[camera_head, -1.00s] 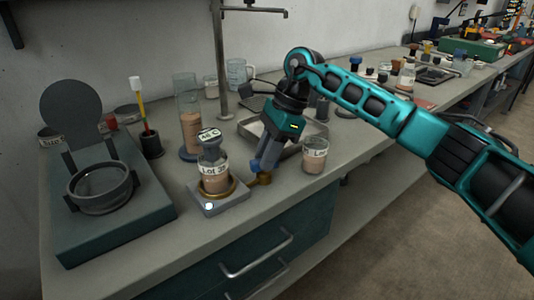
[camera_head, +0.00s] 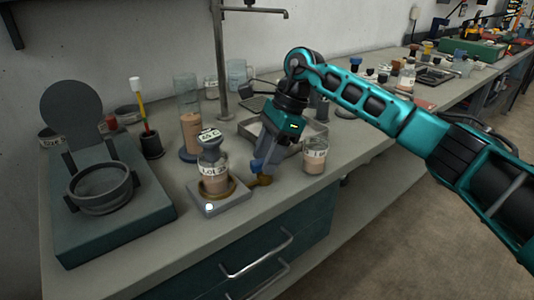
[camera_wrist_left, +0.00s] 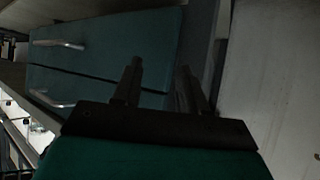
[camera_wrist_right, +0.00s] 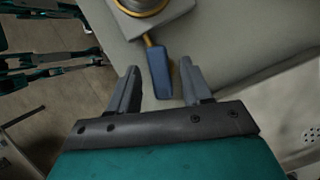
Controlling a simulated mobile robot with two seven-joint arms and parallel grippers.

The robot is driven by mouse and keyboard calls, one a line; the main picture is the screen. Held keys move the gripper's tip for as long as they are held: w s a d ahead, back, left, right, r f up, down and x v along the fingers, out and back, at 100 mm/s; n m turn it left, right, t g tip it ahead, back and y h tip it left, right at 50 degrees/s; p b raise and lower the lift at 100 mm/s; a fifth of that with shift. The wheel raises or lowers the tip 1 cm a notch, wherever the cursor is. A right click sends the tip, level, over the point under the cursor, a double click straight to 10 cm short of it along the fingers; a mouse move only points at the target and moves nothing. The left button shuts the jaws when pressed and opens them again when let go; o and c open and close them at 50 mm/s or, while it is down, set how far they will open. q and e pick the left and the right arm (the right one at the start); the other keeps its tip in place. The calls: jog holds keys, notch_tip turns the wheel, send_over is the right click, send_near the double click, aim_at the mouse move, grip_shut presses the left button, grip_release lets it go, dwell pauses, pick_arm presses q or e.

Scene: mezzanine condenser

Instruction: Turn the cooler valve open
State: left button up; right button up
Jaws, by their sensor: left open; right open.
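The cooler (camera_head: 222,200) is a grey block with a brass ring, on the bench near its front edge. A jar with a "Lot" label (camera_head: 215,182) stands in the ring. The valve's blue lever (camera_wrist_right: 160,72) is on a brass stem (camera_wrist_right: 149,40) at the cooler's side. In the head view the lever is mostly hidden by my right gripper (camera_head: 264,160). My left gripper (camera_wrist_left: 158,70) is open and empty, facing teal drawers.
A tall cylinder (camera_head: 190,125) and a metal tray (camera_head: 312,130) are behind. A dark apparatus with a round dish (camera_head: 101,187) is at the left. Drawers with bar handles (camera_head: 258,257) are below the bench edge.

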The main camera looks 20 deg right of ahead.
pick_arm(q)
jog(key=shift+s+a+r+p, duration=0.15)
jog(key=shift+a+p, duration=0.05)
jog(key=shift+p, duration=0.3)
pick_arm(e)
jog(key=v, duration=1.3)
pick_arm(q)
jog(key=shift+s, duration=0.1)
pick_arm(e)
jog(key=shift+f, duration=0.2)
